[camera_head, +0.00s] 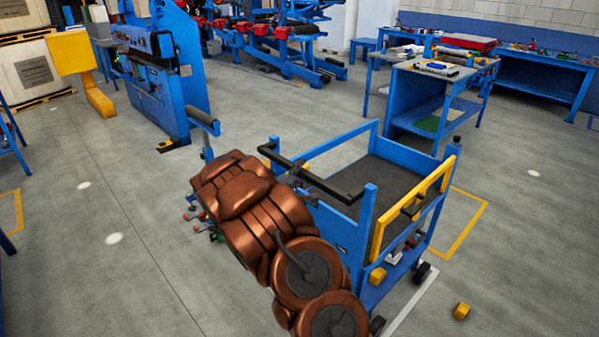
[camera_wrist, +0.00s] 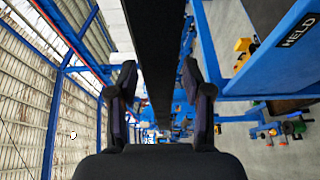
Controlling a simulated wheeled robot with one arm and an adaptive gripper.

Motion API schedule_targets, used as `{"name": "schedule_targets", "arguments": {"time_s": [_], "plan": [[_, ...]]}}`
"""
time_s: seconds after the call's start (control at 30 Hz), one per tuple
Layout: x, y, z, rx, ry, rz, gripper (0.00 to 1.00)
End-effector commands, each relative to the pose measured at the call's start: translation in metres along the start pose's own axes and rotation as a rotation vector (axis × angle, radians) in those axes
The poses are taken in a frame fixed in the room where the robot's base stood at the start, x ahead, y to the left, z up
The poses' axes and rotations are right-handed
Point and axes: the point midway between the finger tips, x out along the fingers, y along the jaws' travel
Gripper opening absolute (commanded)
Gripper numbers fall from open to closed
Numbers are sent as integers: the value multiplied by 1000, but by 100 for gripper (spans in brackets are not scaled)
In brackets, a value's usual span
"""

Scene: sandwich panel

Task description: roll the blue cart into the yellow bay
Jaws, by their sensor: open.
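The blue cart (camera_head: 369,206) stands right of centre in the head view, with a dark deck, blue posts and a yellow rail (camera_head: 412,210) on its right side. A black handle bar (camera_head: 318,182) runs along its near left side. A yellow floor outline (camera_head: 462,236), seemingly the bay, shows just right of and behind the cart; the cart hides part of it. In the wrist view my gripper (camera_wrist: 163,85) is open, one finger on each side of the black bar (camera_wrist: 156,45). Contact is not clear. My copper arm hides the fingers in the head view.
A yellow block (camera_head: 461,311) lies on the floor right of the cart, near a pale floor strip (camera_head: 413,300). A blue workbench (camera_head: 430,98) stands behind the cart. A blue machine (camera_head: 160,75) stands at the back left. The floor at left is mostly clear.

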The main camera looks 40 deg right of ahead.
Motion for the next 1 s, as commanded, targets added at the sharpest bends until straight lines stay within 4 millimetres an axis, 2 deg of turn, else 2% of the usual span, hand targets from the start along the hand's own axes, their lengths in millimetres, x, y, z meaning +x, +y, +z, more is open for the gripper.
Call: {"name": "schedule_targets", "arguments": {"time_s": [0.17, 0.63, 1.0], "plan": [[0, 0, 0, 0, 0, -1, 49], [0, 0, 0, 0, 0, -1, 0], [0, -1, 0, -1, 1, -1, 0]]}}
